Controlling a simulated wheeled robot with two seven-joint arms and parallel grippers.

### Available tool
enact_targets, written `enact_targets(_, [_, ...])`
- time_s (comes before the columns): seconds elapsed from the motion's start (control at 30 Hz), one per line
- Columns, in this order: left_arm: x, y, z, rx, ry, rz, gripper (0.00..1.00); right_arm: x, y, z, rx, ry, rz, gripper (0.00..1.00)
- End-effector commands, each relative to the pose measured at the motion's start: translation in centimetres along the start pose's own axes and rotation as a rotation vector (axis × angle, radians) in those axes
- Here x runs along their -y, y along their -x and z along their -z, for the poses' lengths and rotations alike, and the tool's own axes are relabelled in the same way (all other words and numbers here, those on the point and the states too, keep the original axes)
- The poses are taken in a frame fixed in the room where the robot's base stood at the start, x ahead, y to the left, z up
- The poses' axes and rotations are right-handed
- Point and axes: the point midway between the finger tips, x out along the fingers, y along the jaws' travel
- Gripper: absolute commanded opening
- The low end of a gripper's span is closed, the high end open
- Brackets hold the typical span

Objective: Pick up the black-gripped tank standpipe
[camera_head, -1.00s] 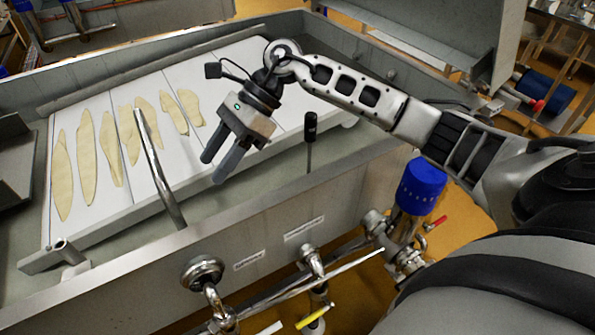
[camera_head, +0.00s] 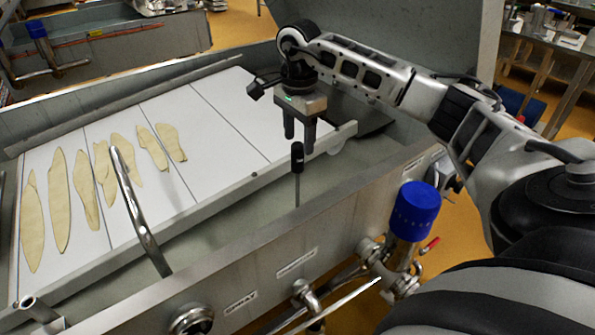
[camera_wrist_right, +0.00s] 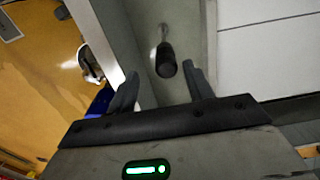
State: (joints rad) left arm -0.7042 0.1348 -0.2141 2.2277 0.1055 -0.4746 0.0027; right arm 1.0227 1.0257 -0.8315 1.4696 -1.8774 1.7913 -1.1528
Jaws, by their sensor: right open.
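The tank standpipe is a thin grey rod with a black grip (camera_head: 297,155), upright in the tank near its front wall. In the right wrist view its black grip (camera_wrist_right: 166,64) shows ahead of the fingertips, between the lines of the two fingers. My right gripper (camera_head: 299,137) is open and points down, with its fingertips just above and around the top of the grip in the head view. The right wrist view shows the open fingers (camera_wrist_right: 157,82) with nothing between them. My left gripper is out of view.
A white board (camera_head: 215,117) with several flat tan pieces (camera_head: 58,200) lies in the tank, left of the standpipe. A bent metal pipe (camera_head: 135,205) rises at the tank's front wall (camera_head: 335,222). A blue-capped valve (camera_head: 415,211) stands outside the wall.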

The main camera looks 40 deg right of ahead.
Motion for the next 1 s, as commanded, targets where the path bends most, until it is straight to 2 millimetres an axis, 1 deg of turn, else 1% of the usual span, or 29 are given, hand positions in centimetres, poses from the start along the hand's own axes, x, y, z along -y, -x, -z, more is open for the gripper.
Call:
enact_targets(0.17, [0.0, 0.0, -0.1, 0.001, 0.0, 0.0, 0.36, 0.1, -1.2, 0.0, 0.001, 0.0, -0.001, 0.51])
enact_targets(0.4, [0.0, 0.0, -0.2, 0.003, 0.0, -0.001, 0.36, 0.7, -4.7, 0.2, 0.002, 0.001, -0.003, 0.51])
enact_targets(0.5, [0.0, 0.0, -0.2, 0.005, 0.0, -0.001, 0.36, 0.7, -5.6, 0.2, 0.001, 0.001, -0.002, 0.51])
enact_targets(0.77, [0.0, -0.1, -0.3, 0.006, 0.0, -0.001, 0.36, 0.8, -5.8, 0.3, 0.001, 0.001, 0.001, 0.51])
enact_targets(0.87, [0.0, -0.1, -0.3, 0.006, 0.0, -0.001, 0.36, 0.8, -5.8, 0.2, 0.001, 0.001, 0.001, 0.26])
enact_targets(0.9, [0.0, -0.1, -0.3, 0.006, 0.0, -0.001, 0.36, 0.8, -5.8, 0.2, 0.001, 0.001, 0.001, 0.15])
enact_targets(0.93, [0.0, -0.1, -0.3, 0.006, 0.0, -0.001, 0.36, 0.8, -5.8, 0.2, 0.001, 0.001, 0.001, 0.07])
enact_targets(0.97, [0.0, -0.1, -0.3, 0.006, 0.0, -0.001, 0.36, 0.8, -5.8, 0.2, 0.001, 0.001, 0.001, 0.0])
enact_targets(1.0, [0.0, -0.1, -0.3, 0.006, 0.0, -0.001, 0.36, 0.8, -5.8, 0.2, 0.001, 0.001, 0.001, 0.0])
